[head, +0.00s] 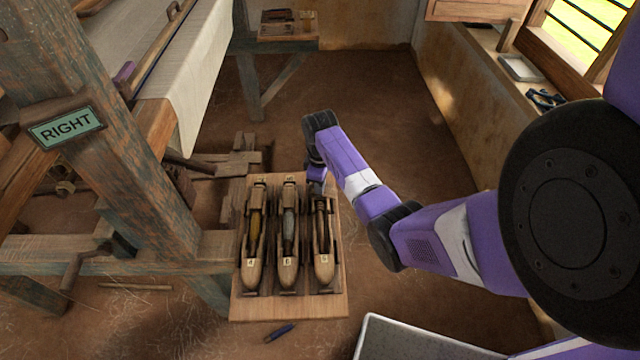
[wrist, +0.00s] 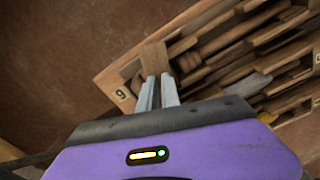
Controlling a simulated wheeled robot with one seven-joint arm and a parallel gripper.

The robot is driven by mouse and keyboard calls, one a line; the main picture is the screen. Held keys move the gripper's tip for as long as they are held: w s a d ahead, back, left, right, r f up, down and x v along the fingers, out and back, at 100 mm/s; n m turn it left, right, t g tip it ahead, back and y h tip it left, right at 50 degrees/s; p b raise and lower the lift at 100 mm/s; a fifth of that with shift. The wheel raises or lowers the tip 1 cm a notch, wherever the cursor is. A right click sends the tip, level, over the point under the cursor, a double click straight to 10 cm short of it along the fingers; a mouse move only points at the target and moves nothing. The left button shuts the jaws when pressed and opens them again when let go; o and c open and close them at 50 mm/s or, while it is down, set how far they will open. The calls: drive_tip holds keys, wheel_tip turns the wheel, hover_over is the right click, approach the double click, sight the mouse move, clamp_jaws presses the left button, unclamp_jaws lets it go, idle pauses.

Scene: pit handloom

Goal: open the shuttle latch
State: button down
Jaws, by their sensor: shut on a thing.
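Three wooden boat shuttles lie side by side on a wooden board (head: 240,307) in the head view. The left shuttle (head: 253,268) holds yellow thread and the middle shuttle (head: 288,270) grey thread. The right shuttle (head: 324,268) shows no clear thread. My gripper (head: 318,185) is at the far end of the right shuttle, its fingertips hard to see there. In the wrist view my gripper (wrist: 158,88) is shut on a small wooden piece that looks like the shuttle latch (wrist: 153,57). A number label (wrist: 122,94) sits just left of the fingers.
The loom post with a green RIGHT sign (head: 66,127) stands left of the board. A grey tray (head: 400,340) is at the bottom. The floor beyond my arm is clear.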

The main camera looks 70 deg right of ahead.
drive_tip(key=shift+n+p, duration=0.75)
drive_tip(key=shift+n, duration=1.15)
drive_tip(key=c, duration=1.8)
unclamp_jaws()
drive_tip(key=shift+r, duration=3.9)
